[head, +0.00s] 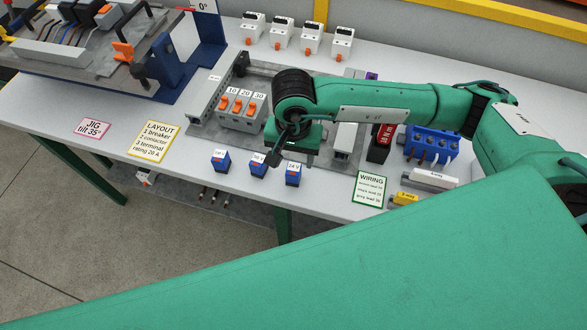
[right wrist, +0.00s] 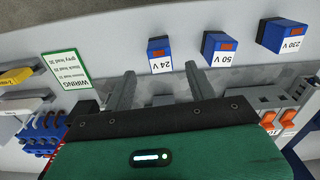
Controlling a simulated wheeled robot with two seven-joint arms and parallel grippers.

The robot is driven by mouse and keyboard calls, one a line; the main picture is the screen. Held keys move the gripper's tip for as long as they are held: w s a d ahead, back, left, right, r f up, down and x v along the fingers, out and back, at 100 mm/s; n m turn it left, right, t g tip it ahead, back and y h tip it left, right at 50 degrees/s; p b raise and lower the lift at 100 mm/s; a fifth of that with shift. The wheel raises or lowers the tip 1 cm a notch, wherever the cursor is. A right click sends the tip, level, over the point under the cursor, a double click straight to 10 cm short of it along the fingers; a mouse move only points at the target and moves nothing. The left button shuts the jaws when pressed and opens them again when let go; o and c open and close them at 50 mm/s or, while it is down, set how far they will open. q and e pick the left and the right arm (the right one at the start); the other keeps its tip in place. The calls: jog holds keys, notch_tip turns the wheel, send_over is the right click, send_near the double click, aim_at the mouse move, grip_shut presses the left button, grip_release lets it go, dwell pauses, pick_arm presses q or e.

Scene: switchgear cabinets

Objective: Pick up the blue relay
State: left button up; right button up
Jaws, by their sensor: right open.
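Three small blue relays stand in a row near the table's front edge. In the head view they are the left one (head: 220,162), the middle one (head: 258,170) and the right one (head: 292,177). The right wrist view shows white labels reading 24 V on one relay (right wrist: 160,48), 50 V on another (right wrist: 219,46) and 230 V on the third (right wrist: 283,36). My right gripper (head: 273,158) hangs over the table just behind the middle and right relays. Its fingers (right wrist: 160,72) are spread and empty, with the 24 V relay beyond the gap between them. My left gripper is not in view.
A grey mounting frame (head: 200,128) holds breakers (head: 240,112) behind the relays. A blue terminal block (head: 430,143), a red-and-black unit (head: 381,142) and a WIRING card (head: 369,190) lie to the right. A tilted jig (head: 110,65) stands back left. White devices (head: 282,33) line the back.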

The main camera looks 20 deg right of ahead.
aim_at(294, 165)
notch_tip(294, 165, down, 2)
jog(key=shift+w+f, duration=0.1)
jog(key=shift+f, duration=0.05)
jog(key=shift+w+f+p, duration=0.2)
jog(key=shift+f+p, duration=0.1)
jog(key=shift+f, duration=0.05)
jog(key=shift+w+f, duration=0.1)
jog(key=shift+f, duration=0.1)
jog(key=f+p, duration=0.3)
jog(key=shift+w+d+f, duration=0.1)
jog(key=shift+d+f, duration=0.2)
jog(key=shift+f, duration=0.1)
jog(key=shift+w+f, duration=0.1)
jog(key=shift+f, duration=0.4)
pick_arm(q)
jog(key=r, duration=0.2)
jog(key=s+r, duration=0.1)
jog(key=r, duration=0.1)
pick_arm(e)
jog(key=shift+c, duration=0.3)
jog(key=c, duration=0.3)
grip_shut()
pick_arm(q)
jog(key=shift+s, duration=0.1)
